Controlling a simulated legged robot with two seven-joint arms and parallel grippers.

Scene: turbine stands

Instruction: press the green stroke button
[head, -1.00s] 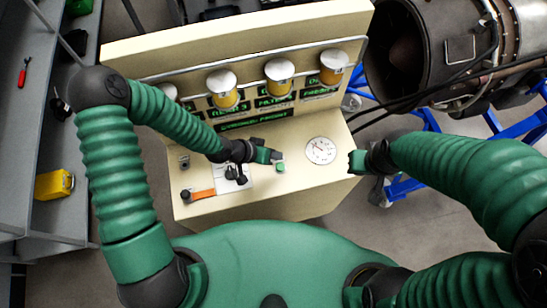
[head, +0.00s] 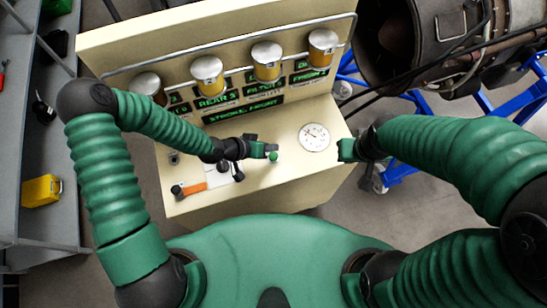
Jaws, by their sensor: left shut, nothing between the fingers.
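The small green button (head: 273,157) stands on the sloping top of the cream console (head: 290,177), left of the round white gauge (head: 314,137). My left gripper (head: 270,149) is shut and empty. Its tips are right at the button, just above it in the picture and partly over its far side. I cannot tell whether they touch it or whether it is pressed down. My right gripper (head: 345,149) hangs by the console's right edge, right of the gauge. Its fingers are too small and edge-on to tell if they are open.
An orange-handled lever (head: 192,188) and a dark control (head: 224,167) are left of the button. Several amber-filled jars, one being (head: 207,76), line the back panel under a metal rail. A turbine on a blue stand (head: 395,171) is at right, shelves (head: 50,130) at left.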

